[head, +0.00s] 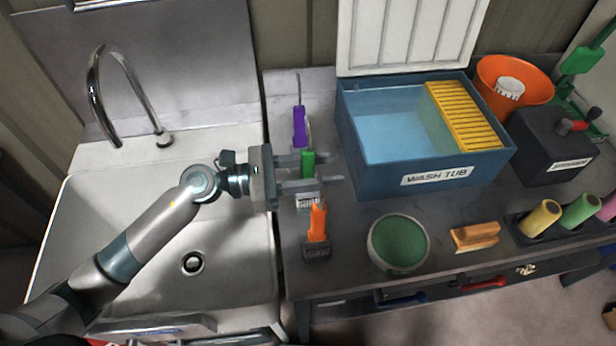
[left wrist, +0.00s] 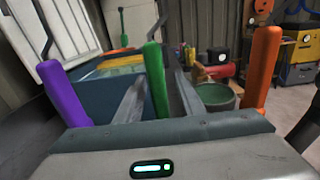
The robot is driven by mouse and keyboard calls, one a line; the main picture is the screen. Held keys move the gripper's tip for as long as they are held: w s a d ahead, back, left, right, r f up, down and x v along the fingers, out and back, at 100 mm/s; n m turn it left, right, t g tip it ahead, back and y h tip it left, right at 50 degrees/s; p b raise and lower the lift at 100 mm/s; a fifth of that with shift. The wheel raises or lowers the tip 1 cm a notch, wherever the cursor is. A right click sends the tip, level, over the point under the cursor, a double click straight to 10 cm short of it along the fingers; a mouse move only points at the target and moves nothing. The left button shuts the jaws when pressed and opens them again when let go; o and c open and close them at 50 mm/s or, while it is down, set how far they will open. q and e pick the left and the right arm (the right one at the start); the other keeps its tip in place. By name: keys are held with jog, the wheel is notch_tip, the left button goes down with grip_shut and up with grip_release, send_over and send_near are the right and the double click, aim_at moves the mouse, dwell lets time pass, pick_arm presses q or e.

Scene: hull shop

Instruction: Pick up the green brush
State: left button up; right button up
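The green brush (head: 307,164) stands between the purple brush (head: 299,126) and the orange brush (head: 318,222) at the left end of the bench, with its pale bristle head (head: 307,201) toward the front. My left gripper (head: 338,167) reaches in from the left with its two fingers apart around the green handle. In the left wrist view the green handle (left wrist: 156,80) rises between the fingers (left wrist: 161,82), with a gap visible on the right side. The left gripper looks open. My right gripper is not in view.
The purple handle (left wrist: 64,95) and orange handle (left wrist: 262,68) flank the gripper closely. The blue wash tub (head: 436,177) stands to the right, a round green-topped bowl (head: 398,245) in front of it. A wooden brush (head: 475,237) lies farther right. The sink (head: 190,285) is left.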

pick_arm(q)
jog(key=shift+d, duration=0.15)
dwell(0.3)
grip_shut()
notch_tip(320, 180, up, 10)
jog(key=shift+b, duration=0.4)
jog(key=shift+w, duration=0.1)
dwell(0.6)
